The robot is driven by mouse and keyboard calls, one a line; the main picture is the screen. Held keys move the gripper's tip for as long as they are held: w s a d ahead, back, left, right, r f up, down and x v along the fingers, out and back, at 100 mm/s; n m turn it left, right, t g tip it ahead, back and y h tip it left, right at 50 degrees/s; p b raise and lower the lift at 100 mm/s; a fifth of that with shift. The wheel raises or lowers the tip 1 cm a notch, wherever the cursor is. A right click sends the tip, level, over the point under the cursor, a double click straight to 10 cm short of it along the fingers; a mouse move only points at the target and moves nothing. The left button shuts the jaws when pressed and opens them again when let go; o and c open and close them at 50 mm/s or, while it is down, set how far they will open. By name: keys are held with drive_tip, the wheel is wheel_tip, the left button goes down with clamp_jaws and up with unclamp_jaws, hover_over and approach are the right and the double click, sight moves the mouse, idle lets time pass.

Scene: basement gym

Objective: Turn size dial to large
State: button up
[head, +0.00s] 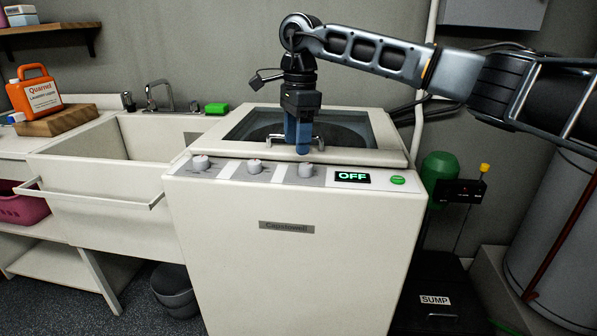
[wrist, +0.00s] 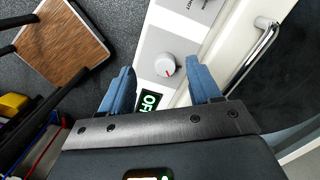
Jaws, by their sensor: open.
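The white washer (head: 290,250) has three white dials on its sloped top panel: a left dial (head: 201,162), a middle dial (head: 254,167) and a right dial (head: 306,170). Their labels are too small to read, so I cannot tell which is the size dial. My gripper (head: 304,150) points down just above the right dial, its blue fingers apart and empty. In the wrist view, a dial (wrist: 165,66) with a red mark near its lower right edge shows between the open fingertips, next to the display. I see no contact with it.
The lid handle (head: 318,141) is close beside my fingers. Right of the dials are a display (head: 352,177) reading OFF and a green button (head: 398,180). A sink (head: 110,150) stands left, a black SUMP box (head: 435,300) right. The panel's front is clear.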

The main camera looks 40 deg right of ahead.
sight(304, 165)
drive_tip(key=shift+s+d+r+h, duration=0.1)
drive_tip(key=shift+d+r+h, duration=0.1)
drive_tip(key=shift+d, duration=0.2)
drive_tip(key=shift+s+d+r+h, duration=0.1)
drive_tip(key=shift+d+r, duration=0.05)
drive_tip(key=shift+d, duration=0.45)
wheel_tip(304, 165, down, 8)
drive_tip(key=shift+a+r, duration=0.1)
drive_tip(key=shift+r, duration=0.1)
drive_tip(key=c, duration=1)
